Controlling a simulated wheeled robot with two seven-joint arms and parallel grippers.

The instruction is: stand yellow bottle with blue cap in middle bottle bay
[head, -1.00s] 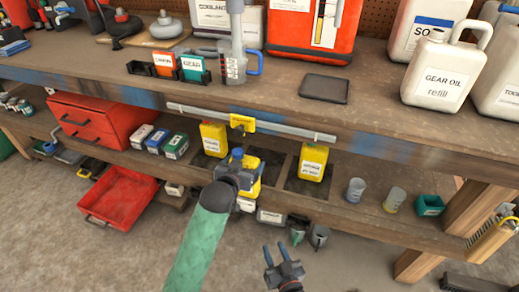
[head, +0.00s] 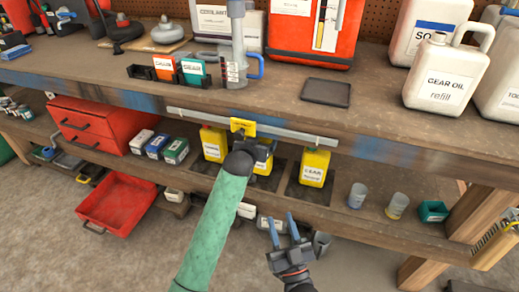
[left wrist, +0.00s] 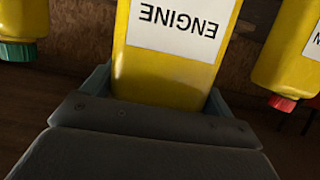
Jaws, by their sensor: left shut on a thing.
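My left gripper (head: 257,152) is shut on a yellow bottle (head: 264,165), which is mostly hidden behind my gripper and arm in the head view. In the left wrist view the held bottle (left wrist: 170,70) shows a white ENGINE label; its cap is hidden by the gripper. It is at the middle bottle bay (head: 268,182), between two other yellow bottles. I cannot tell whether its base touches the bay floor. My right gripper (head: 279,216) is open and empty, in front of the lower shelf.
A left yellow bottle (head: 213,142) and a right yellow bottle (head: 315,166) stand in the side bays. The bench edge with a metal rail (head: 290,135) and yellow tag overhangs them. Cups (head: 357,195) stand to the right, small boxes (head: 175,151) to the left.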

